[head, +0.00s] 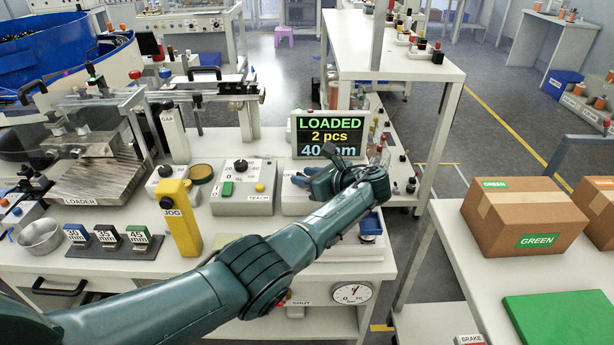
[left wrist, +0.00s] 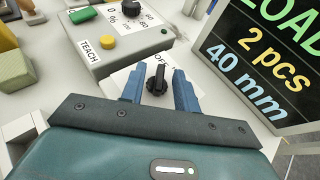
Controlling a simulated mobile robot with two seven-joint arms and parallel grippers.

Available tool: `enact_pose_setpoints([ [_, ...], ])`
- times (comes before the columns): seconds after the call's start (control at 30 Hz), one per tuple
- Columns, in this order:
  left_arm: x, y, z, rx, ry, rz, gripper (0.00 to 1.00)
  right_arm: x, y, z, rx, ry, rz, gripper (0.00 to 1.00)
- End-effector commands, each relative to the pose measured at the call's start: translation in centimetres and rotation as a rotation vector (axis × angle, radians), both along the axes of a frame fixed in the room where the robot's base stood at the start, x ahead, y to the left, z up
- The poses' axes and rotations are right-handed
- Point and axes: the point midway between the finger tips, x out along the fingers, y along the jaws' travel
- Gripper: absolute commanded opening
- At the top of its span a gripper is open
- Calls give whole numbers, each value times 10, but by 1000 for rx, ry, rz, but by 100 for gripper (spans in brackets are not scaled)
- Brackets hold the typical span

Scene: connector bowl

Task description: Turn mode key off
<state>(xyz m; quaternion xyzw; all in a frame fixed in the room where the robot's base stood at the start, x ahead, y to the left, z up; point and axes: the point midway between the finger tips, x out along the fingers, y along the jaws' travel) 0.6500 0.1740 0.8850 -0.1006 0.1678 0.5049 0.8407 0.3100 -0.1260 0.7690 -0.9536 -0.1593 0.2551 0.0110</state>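The mode key (left wrist: 157,82) is a black knob with an upright grip on a white panel, in the left wrist view. A partly hidden label above it begins with "OF". My left gripper (left wrist: 160,92) has its two blue fingers apart, one on each side of the knob, with a small gap visible; whether either touches it I cannot tell. In the head view my left gripper (head: 303,181) is over the white box (head: 293,203) in front of the display, and it hides the knob. My right gripper is in neither view.
The display (head: 328,135) reads LOADED, 2 pcs, 40 mm and stands close behind my gripper. The TEACH box (head: 243,190), with a black dial and green and yellow buttons, is to the left. A yellow JOG handle (head: 181,218) stands further left.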

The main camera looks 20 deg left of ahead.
Motion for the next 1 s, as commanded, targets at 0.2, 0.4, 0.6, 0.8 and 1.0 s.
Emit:
enact_pose_setpoints([
  [0.2, -1, -2, 1, 1, -1, -1, 31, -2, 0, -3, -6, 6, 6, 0],
  [0.4, -12, -23, 12, -2, -1, -4, 31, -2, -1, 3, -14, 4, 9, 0],
  [0.6, -31, -59, 28, -1, -2, -5, 31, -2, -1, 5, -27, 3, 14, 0],
  [0.8, -46, -87, 40, -1, -1, -3, 31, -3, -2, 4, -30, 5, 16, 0],
  [1.0, -52, -97, 46, 0, 0, 0, 31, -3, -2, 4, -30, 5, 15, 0],
])
